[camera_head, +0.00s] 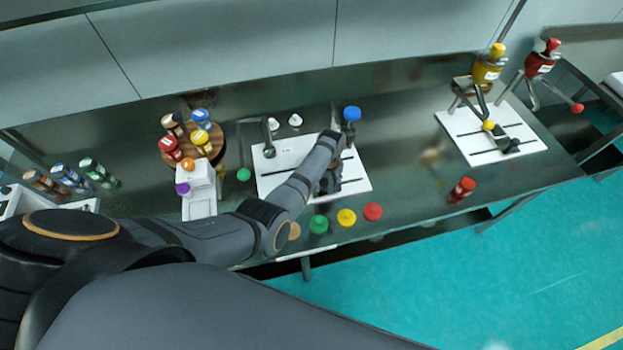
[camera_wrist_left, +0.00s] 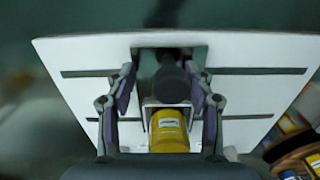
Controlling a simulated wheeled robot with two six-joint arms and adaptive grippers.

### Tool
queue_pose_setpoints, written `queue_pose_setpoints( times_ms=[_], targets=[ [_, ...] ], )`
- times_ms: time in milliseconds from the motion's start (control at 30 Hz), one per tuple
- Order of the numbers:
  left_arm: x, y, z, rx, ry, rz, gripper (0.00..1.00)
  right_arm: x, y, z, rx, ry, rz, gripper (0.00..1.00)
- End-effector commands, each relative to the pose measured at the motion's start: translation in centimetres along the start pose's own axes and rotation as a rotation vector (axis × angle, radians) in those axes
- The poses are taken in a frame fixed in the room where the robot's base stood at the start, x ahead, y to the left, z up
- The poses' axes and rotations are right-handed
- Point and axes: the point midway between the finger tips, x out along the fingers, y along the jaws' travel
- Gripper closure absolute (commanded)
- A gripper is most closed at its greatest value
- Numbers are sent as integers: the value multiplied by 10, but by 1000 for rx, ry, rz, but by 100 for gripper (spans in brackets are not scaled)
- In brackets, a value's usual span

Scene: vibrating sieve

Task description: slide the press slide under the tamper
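In the wrist view a white U-shaped holder, which looks like the press slide (camera_wrist_left: 148,104), has a yellow labelled jar (camera_wrist_left: 169,132) in it. A dark round-ended part, likely the tamper (camera_wrist_left: 172,84), shows just beyond the jar; the height between them is unclear. My left gripper (camera_head: 328,184) is over the white board (camera_head: 268,182), its fingers apart on both sides of the holder. I cannot tell whether either finger touches it. In the head view my arm hides the slide and jar. My right gripper is not in view.
A blue-topped part (camera_head: 351,113) stands at the board's back edge. Green (camera_head: 318,224), yellow (camera_head: 346,217) and red (camera_head: 373,211) round pieces lie along the front edge. A jar rack (camera_head: 214,136) is left; a second white board (camera_head: 520,146) with a stand is right.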

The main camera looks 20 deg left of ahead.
Motion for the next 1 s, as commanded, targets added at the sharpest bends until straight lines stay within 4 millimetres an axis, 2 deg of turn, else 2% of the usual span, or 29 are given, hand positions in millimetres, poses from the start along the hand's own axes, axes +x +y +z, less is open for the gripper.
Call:
queue_pose_setpoints(
  times_ms=[1000],
  targets=[
    [3,61,0,1,0,2,47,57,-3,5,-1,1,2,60]
  ],
)
